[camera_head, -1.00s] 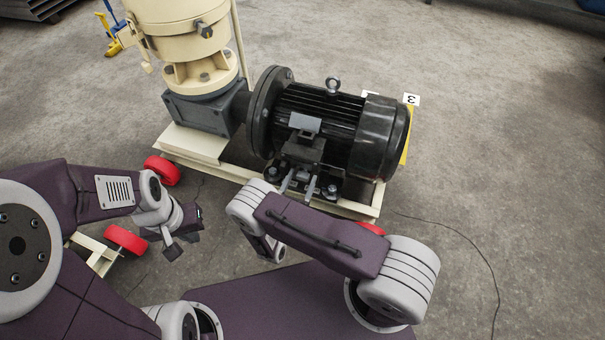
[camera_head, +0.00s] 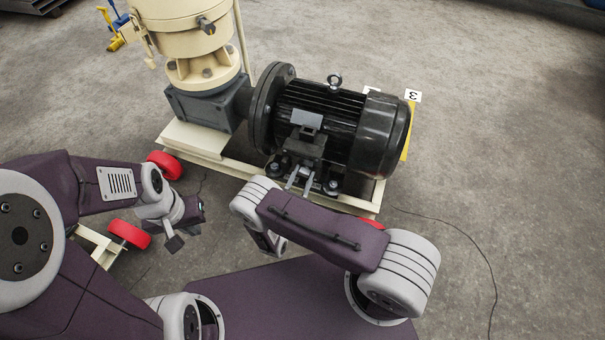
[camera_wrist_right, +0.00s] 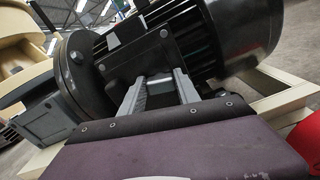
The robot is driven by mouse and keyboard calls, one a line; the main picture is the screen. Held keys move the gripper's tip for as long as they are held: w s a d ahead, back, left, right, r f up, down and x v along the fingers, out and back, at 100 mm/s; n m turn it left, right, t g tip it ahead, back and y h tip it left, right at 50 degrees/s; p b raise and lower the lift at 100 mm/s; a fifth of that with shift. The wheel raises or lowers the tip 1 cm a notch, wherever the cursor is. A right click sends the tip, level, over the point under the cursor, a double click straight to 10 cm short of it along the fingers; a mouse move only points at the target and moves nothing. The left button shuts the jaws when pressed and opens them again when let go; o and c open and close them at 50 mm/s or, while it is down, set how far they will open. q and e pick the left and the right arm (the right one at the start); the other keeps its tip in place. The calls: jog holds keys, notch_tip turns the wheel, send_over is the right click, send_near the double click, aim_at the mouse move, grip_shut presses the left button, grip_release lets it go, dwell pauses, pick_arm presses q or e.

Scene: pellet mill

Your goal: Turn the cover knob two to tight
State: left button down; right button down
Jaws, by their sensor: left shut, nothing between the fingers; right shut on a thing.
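The black terminal box (camera_head: 303,144) sits on the near side of the black motor (camera_head: 330,125), with a grey plate (camera_head: 306,119) above it. My right gripper (camera_head: 299,182) reaches the lower front of this box. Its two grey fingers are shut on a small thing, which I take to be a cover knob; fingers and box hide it. In the right wrist view the gripper (camera_wrist_right: 160,88) points at the box face (camera_wrist_right: 135,58). Two small round heads, one (camera_wrist_right: 163,33) upper right and one (camera_wrist_right: 101,68) left, show on that face. My left gripper (camera_head: 184,236) is shut and empty, left of the motor.
The cream mill body (camera_head: 185,40) stands left of the motor on a cream frame (camera_head: 220,165) with red wheels (camera_head: 165,165). A lifting eye (camera_head: 334,81) tops the motor. A thin cable (camera_head: 470,245) lies on the floor at right. The floor there is otherwise clear.

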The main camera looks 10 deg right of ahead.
jog(key=m+p, duration=0.2)
jog(key=m, duration=0.2)
jog(key=shift+s+d+r+m, duration=0.1)
jog(key=shift+m, duration=0.2)
jog(key=m+p, duration=0.1)
jog(key=m, duration=0.2)
jog(key=shift+m+p, duration=0.35)
jog(key=shift+m, duration=0.05)
jog(key=m+p, duration=0.1)
jog(key=m, duration=0.3)
jog(key=shift+d+f+p, duration=0.1)
jog(key=shift+f+p, duration=0.1)
jog(key=shift+p, duration=0.15)
jog(key=shift+f+m+p, duration=0.15)
jog(key=shift+m+p, duration=0.35)
jog(key=shift+m, duration=1)
jog(key=c, duration=0.9)
grip_release()
jog(key=shift+f, duration=0.1)
